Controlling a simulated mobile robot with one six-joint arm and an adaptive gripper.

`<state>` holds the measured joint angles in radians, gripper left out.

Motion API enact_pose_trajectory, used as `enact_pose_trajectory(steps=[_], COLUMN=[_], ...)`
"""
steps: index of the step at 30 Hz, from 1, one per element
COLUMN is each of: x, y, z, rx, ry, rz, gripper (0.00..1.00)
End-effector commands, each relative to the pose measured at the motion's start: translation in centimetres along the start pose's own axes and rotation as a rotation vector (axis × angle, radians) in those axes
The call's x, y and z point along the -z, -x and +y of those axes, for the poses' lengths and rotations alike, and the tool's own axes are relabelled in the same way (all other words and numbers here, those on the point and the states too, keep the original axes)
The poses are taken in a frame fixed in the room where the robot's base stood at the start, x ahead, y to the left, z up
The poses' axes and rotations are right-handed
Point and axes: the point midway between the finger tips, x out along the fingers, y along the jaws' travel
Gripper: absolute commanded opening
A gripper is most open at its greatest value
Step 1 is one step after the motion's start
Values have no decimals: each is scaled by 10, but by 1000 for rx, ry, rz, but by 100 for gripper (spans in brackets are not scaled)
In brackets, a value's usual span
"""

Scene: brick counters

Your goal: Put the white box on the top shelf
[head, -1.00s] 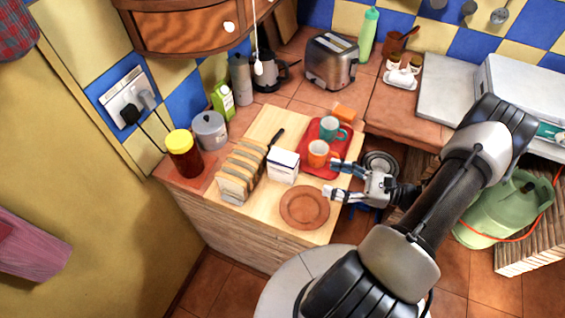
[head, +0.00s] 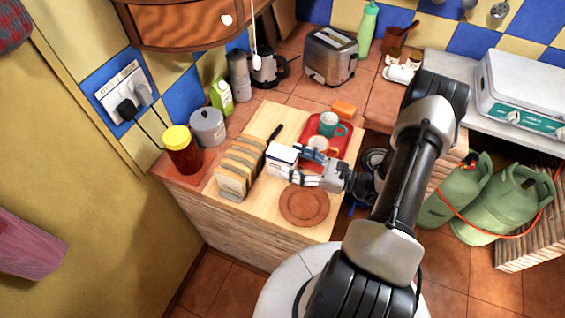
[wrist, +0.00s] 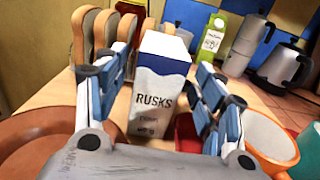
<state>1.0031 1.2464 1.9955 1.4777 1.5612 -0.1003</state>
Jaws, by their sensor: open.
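The white box (head: 281,157), with a dark blue band and the word RUSKS, stands upright on the light wooden board between the sliced bread and the red tray. My gripper (head: 297,166) is open and low over the board, its fingers pointing left at the box. In the wrist view the box (wrist: 157,85) sits between the two spread fingers of my gripper (wrist: 162,65). A gap shows beside the right finger; whether the left finger touches the box I cannot tell. I cannot make out which surface is the top shelf.
Sliced bread (head: 240,168) stands left of the box. A brown plate (head: 304,205) lies in front, and a red tray (head: 340,146) with two mugs is behind my gripper. A curved wooden cabinet (head: 180,25) hangs above the counter. A toaster (head: 331,56) stands at the back.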

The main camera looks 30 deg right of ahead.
Motion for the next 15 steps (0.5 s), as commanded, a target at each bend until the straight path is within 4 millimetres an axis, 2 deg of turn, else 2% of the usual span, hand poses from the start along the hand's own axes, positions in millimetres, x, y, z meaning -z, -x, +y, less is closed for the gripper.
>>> enact_pose_trajectory(steps=[3, 7, 15], x=[1, 0, -1], y=[-20, -38, -45], z=[2, 2, 1], rx=[-7, -6, -1], ry=[1, 0, 0], rz=[0, 0, -1], gripper=[63, 63, 63])
